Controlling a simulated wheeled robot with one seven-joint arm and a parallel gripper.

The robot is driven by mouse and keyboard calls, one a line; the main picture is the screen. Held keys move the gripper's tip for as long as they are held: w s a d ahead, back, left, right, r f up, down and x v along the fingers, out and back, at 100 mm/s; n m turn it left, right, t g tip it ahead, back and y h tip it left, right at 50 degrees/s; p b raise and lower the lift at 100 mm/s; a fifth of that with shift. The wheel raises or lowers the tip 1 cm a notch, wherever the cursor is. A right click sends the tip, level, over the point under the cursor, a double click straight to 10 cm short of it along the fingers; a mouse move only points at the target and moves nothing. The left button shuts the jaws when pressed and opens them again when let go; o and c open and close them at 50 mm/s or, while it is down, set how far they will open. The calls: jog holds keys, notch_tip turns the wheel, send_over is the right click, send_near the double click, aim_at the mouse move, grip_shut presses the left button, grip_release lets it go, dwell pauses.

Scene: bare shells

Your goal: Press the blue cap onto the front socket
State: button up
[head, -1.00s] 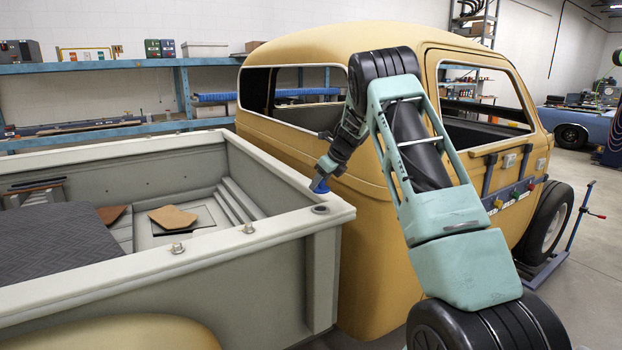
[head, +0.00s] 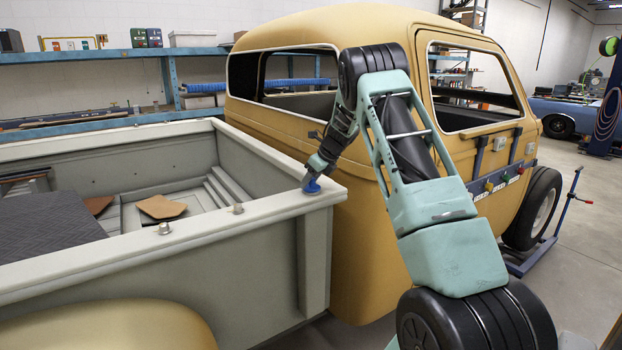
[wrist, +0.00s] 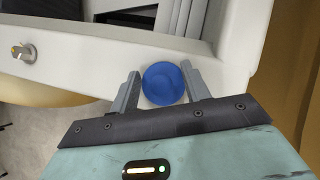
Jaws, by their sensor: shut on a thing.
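The blue cap (head: 312,187) is at the front corner of the truck bed's rail (head: 262,217), where the front socket was visible earlier. In the wrist view the round blue cap (wrist: 165,84) lies between the two grey fingers of my gripper (wrist: 160,88), over the pale rail. My gripper (head: 311,178) is shut on the cap from above. The cap hides the front socket, so I cannot tell whether it is fully seated or just resting on it.
The yellow cab (head: 360,280) rises close beyond the rail's corner. The bed holds a dark quilted pad (head: 45,240) and a tan panel (head: 160,207).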

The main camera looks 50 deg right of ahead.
jog(key=shift+w+r, duration=0.1)
jog(key=shift+r, duration=0.1)
dwell(0.7)
jog(key=shift+f, duration=0.15)
dwell(1.5)
jog(key=o, duration=1.5)
jog(key=shift+r+p, duration=2.55)
jog(key=shift+r, duration=1)
